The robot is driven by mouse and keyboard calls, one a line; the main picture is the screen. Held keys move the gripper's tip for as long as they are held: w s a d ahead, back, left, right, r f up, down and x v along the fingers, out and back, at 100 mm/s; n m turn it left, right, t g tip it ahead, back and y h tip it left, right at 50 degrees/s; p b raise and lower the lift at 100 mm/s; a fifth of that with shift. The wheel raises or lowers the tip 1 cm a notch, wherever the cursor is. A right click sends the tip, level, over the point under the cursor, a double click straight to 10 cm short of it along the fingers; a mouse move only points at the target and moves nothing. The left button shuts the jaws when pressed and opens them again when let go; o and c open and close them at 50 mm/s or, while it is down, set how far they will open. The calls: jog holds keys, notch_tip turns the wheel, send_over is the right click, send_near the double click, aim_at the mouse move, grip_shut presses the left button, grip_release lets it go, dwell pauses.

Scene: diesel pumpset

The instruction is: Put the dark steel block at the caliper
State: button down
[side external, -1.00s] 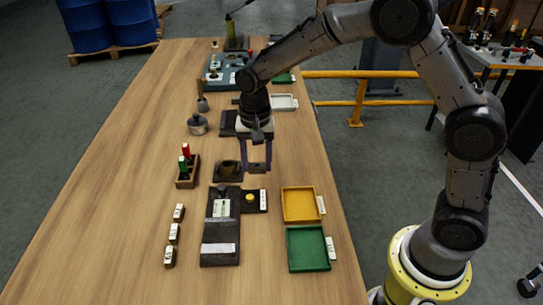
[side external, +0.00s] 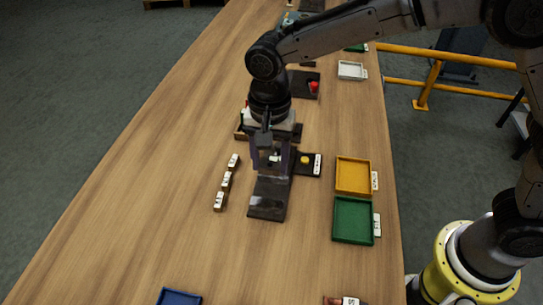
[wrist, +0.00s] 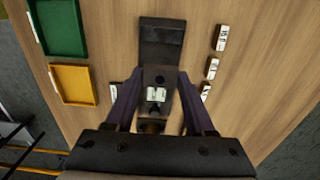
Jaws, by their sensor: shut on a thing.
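My gripper (side external: 273,165) points down over the dark fixture (side external: 268,200), which I take to be the caliper station. In the wrist view my gripper (wrist: 159,80) has its two fingers on either side of a dark block with a round hole (wrist: 160,74), which looks like the dark steel block. The block hides part of the fixture (wrist: 162,40) below. A pale dial or label piece shows between the fingers. Whether the block touches the fixture I cannot tell.
A yellow tray (side external: 353,176) and a green tray (side external: 352,220) lie to the right. Several small white-labelled blocks (side external: 227,181) stand to the left. A dark pad with a yellow button (side external: 305,160) adjoins the fixture.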

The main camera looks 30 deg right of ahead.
aim_at(270, 194)
jog(key=shift+f, duration=3.65)
jog(key=shift+f, duration=0.35)
jog(key=shift+c, duration=0.9)
grip_release()
jog(key=shift+r, duration=0.1)
jog(key=shift+r, duration=3.4)
